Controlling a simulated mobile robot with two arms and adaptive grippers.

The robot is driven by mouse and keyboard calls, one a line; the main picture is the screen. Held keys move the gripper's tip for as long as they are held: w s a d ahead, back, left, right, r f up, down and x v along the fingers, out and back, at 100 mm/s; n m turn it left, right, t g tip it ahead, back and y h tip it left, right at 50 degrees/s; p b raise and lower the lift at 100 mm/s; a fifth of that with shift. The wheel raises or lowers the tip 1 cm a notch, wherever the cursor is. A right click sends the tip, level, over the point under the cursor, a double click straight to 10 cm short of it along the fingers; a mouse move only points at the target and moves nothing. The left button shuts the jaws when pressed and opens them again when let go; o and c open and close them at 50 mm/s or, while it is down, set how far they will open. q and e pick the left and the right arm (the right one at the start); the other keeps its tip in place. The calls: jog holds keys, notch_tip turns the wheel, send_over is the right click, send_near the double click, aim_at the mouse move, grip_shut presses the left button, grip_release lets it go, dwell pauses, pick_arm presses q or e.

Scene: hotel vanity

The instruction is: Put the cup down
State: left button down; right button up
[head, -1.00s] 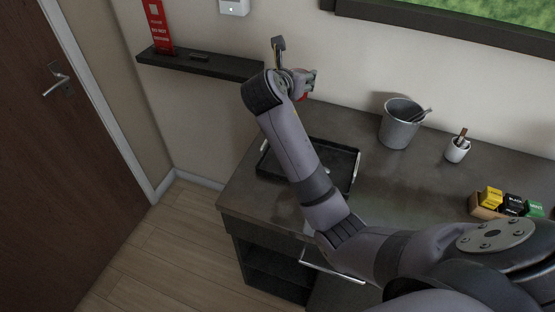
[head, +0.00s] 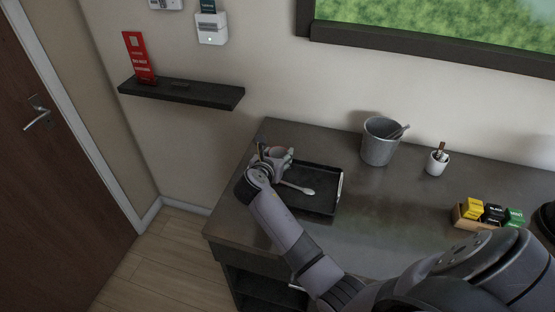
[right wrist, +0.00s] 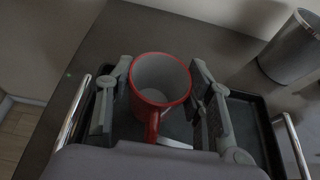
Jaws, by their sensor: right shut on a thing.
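The red cup (right wrist: 161,82) with a pale inside is upright in the right wrist view, its handle toward the bottom of the picture. My right gripper (right wrist: 161,95) is shut on it, one finger on each side. In the head view the cup (head: 277,156) and my right gripper (head: 275,162) are at the back left corner of the black tray (head: 318,206), partly hidden by the wrist. The cup's bottom is hidden, so I cannot tell whether it touches the tray. My left gripper is out of view.
A pale spoon (head: 298,188) shows over the tray. To the right on the counter stand a metal bucket (head: 379,147), a small white cup with sticks (head: 436,165) and a box of packets (head: 480,221). A dark wall shelf (head: 180,93) is at the left. The counter's middle is clear.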

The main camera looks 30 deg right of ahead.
jog(key=shift+f, duration=0.95)
jog(key=shift+f, duration=0.1)
jog(key=o, duration=1.2)
jog(key=shift+o, duration=0.2)
jog(key=b+v, duration=0.1)
jog(key=v, duration=1.1)
